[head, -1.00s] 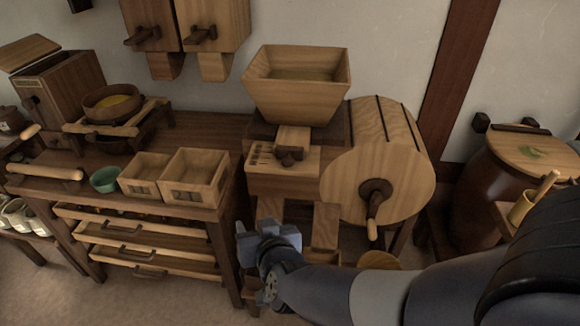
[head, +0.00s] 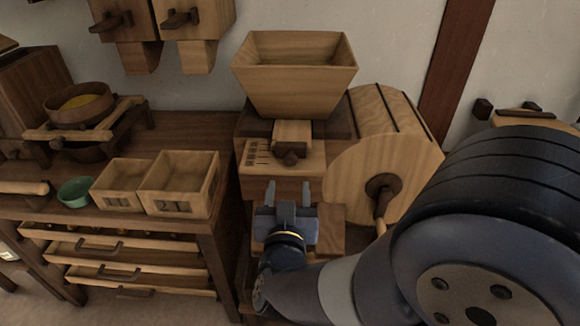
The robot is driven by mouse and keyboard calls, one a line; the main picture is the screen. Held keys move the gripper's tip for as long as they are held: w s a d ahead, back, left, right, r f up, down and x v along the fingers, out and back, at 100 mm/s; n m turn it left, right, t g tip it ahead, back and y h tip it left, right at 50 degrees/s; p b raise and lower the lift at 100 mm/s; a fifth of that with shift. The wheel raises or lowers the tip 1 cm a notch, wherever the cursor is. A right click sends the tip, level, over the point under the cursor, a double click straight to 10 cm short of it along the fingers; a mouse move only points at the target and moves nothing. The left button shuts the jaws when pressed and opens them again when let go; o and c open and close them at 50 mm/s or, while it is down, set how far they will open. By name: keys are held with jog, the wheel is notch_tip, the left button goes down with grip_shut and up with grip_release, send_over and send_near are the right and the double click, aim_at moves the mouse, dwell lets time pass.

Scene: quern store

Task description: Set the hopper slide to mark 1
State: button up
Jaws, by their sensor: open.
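The wooden hopper (head: 296,82) stands on top of the mill at the centre of the head view. Below it, the hopper slide (head: 293,134) is a pale block with a dark knob (head: 291,155) on its front. A pale plate (head: 257,155) with several dark mark lines lies to the left of the knob. The mark numbers are too small to read. My gripper (head: 286,189) is open and empty, fingers pointing up toward the mill, just below and in front of the knob. It appears apart from the knob.
A round wooden drum (head: 378,160) with a dark crank hub (head: 383,188) is close at the right. Two open wooden boxes (head: 179,182) and a green bowl (head: 75,192) stand on the bench at the left. Drawers (head: 120,262) below are partly pulled out.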

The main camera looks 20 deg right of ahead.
aim_at(290, 162)
jog(key=x, duration=0.8)
jog(key=shift+w+b, duration=0.1)
jog(key=shift+b, duration=0.3)
grip_shut()
